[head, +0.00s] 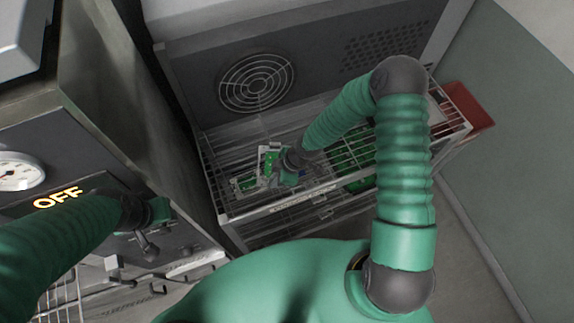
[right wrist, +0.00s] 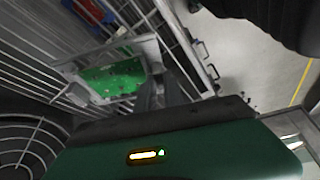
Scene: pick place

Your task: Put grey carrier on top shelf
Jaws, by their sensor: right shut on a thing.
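A grey carrier (head: 264,152) holding a green circuit board shows at the wire rack's top shelf (head: 232,205) in the head view. In the right wrist view the grey carrier (right wrist: 62,62) is a pale frame around the green board (right wrist: 112,80). My right gripper (head: 278,176) is shut on the carrier's edge; its fingers partly hide that edge. I cannot tell whether the carrier touches the shelf wires. My left gripper (head: 150,238) is in front of the dark machine at the left, away from the rack; its jaw state is unclear.
A fan-grilled panel (head: 256,82) stands behind the rack. A dark machine (head: 120,110) with an OFF display borders the left. A red bin (head: 468,106) is at right.

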